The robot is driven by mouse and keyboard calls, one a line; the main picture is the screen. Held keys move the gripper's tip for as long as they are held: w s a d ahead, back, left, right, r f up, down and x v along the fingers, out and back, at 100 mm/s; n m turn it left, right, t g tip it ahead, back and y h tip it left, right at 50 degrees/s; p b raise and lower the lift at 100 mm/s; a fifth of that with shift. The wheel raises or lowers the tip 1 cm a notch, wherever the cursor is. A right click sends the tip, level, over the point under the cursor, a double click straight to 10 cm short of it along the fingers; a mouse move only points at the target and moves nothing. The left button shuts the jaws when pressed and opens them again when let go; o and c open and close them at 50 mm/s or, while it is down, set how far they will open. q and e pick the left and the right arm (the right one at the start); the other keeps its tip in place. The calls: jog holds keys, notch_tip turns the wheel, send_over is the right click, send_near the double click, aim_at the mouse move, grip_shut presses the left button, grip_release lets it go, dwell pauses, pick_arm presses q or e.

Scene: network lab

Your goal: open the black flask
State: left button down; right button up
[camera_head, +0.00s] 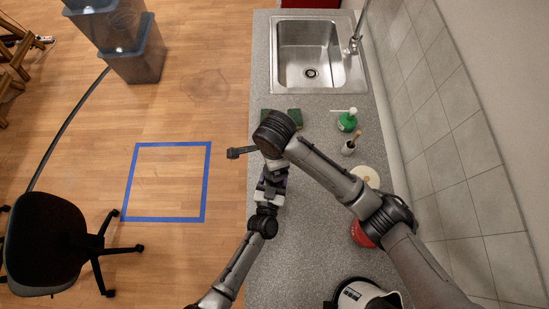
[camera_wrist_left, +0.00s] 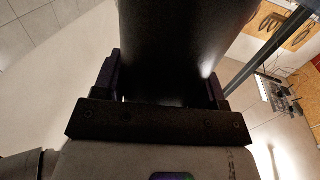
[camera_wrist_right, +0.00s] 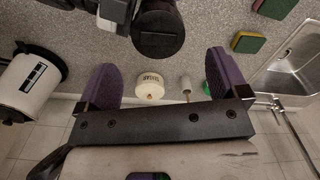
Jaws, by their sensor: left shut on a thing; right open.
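The black flask (camera_wrist_left: 185,45) fills the middle of the left wrist view as a large dark cylinder between the fingers. My left gripper (camera_wrist_left: 163,78) is shut on its body. In the right wrist view the flask (camera_wrist_right: 160,32) shows at the top centre, its round dark end facing the camera. My right gripper (camera_wrist_right: 161,65) is open and empty, with purple fingers apart; the flask's end shows beyond and above its fingertips, apart from them. In the head view my right wrist covers the flask, and whether a lid sits on it is unclear.
A white sugar jar (camera_wrist_right: 149,87), a kettle (camera_wrist_right: 28,80) and a green soap bottle (camera_head: 347,122) stand on the grey counter (camera_head: 325,220). Sponges (camera_head: 294,115) lie near the sink (camera_head: 291,69). The tiled wall (camera_head: 430,120) bounds the right side.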

jog(key=m, duration=0.3)
jog(key=shift+s+d, duration=0.1)
jog(key=shift+d, duration=0.05)
jog(key=shift+f+m, duration=0.2)
jog(key=shift+m, duration=0.1)
jog(key=shift+f, duration=3.8)
jog(key=shift+c, duration=0.2)
